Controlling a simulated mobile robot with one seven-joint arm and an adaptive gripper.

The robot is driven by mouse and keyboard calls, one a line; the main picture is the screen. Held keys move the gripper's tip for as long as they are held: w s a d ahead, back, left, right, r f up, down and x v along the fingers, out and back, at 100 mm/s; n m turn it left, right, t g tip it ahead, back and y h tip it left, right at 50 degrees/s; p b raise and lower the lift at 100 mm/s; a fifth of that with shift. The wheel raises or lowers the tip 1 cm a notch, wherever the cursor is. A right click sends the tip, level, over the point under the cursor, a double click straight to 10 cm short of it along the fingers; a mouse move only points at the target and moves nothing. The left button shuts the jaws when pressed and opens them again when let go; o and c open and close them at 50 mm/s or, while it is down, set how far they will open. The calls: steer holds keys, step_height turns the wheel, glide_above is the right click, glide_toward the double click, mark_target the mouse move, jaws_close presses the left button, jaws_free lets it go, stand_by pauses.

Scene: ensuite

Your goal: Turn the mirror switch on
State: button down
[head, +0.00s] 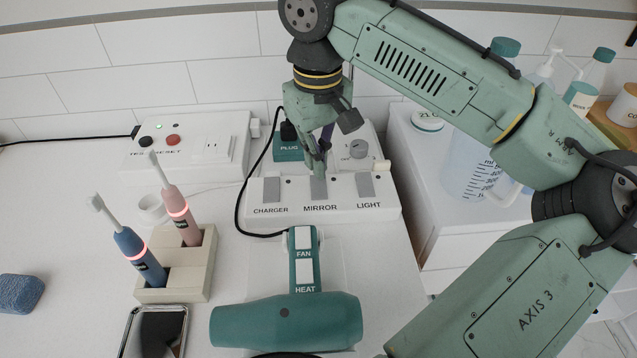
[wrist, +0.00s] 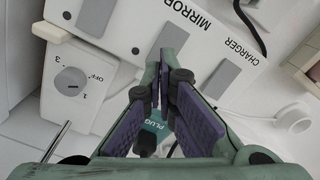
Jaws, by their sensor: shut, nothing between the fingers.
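A white switch panel (head: 290,211) carries three grey rockers labelled CHARGER, MIRROR and LIGHT. The mirror switch (head: 318,188) is the middle one, and my gripper (head: 321,170) is right at its upper end in the head view. In the wrist view the mirror switch (wrist: 168,42) lies just beyond the closed fingertips (wrist: 161,68); whether they touch it I cannot tell. My gripper is shut and empty, pointing down. The charger switch (head: 271,189) and the light switch (head: 365,186) are on either side. Part of the mirror switch is hidden behind the fingers in the head view.
A rotary dial (head: 358,149) and a teal plug (head: 288,150) with a black cable sit behind the panel. A teal hair dryer (head: 286,320) lies in front. Two toothbrushes in a holder (head: 196,272) stand at left. A jug (head: 470,165) and bottles stand at right.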

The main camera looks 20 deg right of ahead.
mark_target(318, 180)
steer(key=shift+f+b, duration=0.6)
steer(key=shift+f, duration=0.65)
stand_by(0.8)
steer(key=shift+r, duration=0.1)
step_height(318, 180, up, 7)
steer(key=p, duration=0.7)
steer(key=shift+s, duration=0.1)
stand_by(0.4)
